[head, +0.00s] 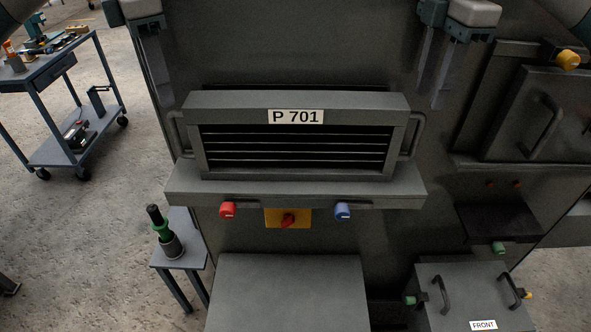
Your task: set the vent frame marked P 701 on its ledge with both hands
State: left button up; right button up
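The vent frame marked P 701 (297,172) is a dark grey box frame with horizontal slats, a white label on its top edge and a bar handle at each side. In the head view it stands upright and looks level on the ledge (297,197), roughly centred along it. Its back edge and exact contact with the panel are hidden. My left gripper (160,95) hangs above and left of the frame, apart from its left handle, open and empty. My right gripper (437,95) hangs above and right of the right handle, open and empty.
Below the ledge are a red knob (228,210), a yellow switch plate (274,217) and a blue knob (343,211). A handled cover (535,112) is at right, a FRONT box (455,295) lower right. A small stand (190,250) and a trolley (85,150) are at left.

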jog(key=shift+r, duration=1.1)
pick_arm(q)
jog(key=shift+r, duration=0.15)
pick_arm(e)
jog(key=shift+r, duration=0.1)
